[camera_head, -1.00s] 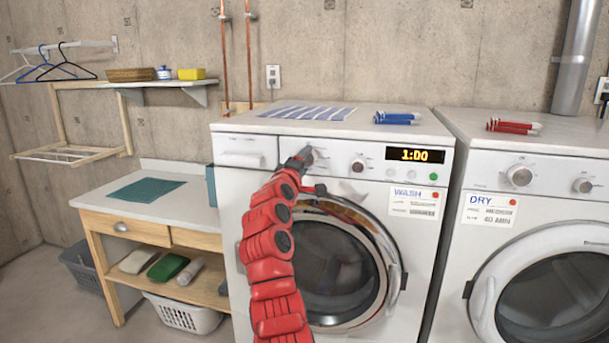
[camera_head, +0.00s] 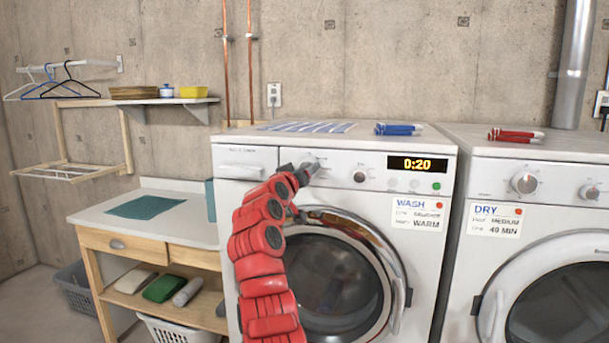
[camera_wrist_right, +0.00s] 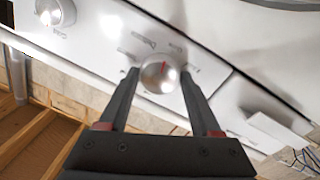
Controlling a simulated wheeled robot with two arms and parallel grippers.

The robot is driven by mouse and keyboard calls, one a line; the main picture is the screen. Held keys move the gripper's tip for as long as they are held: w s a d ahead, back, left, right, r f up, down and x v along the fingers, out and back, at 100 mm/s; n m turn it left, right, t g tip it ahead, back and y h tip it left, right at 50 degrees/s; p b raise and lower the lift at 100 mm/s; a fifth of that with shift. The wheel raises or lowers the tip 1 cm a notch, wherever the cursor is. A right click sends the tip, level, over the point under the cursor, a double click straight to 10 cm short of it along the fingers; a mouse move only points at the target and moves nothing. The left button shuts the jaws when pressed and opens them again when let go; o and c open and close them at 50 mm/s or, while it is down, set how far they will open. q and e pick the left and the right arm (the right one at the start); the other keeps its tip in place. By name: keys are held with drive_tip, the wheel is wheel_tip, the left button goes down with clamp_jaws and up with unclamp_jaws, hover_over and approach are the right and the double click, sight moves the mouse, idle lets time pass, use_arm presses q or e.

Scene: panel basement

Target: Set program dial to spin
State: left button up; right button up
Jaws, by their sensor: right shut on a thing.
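The white washer (camera_head: 430,270) has a silver program dial (camera_head: 312,166) left of a second, smaller dial (camera_head: 359,174). Its display (camera_head: 417,164) reads 0:20. My right gripper (camera_head: 306,172), on the red arm, is at the program dial and partly covers it. In the right wrist view, the two black fingers of this gripper (camera_wrist_right: 159,76) are shut on the program dial (camera_wrist_right: 158,78), one on each side. A red mark on the dial face points up and slightly right in that view. The printed marks around it are too blurred to read. My left gripper is not in view.
A WASH card (camera_head: 417,214) hangs below the washer's display. The dryer (camera_head: 490,190) stands at the right. Red pegs (camera_head: 515,134) and blue pegs (camera_head: 398,129) lie on the machine tops. A wooden table (camera_head: 165,238) with shelves stands at the left.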

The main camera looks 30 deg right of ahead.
drive_tip(key=m+y, duration=0.1)
drive_tip(key=m, duration=0.8)
drive_tip(key=m+b, duration=0.1)
drive_tip(key=m, duration=0.9)
drive_tip(key=shift+d+r+y, duration=0.1)
drive_tip(key=shift+r+y, duration=0.05)
drive_tip(key=shift+y, duration=0.25)
drive_tip(key=shift+m+t, duration=0.3)
drive_tip(key=o, duration=1.4)
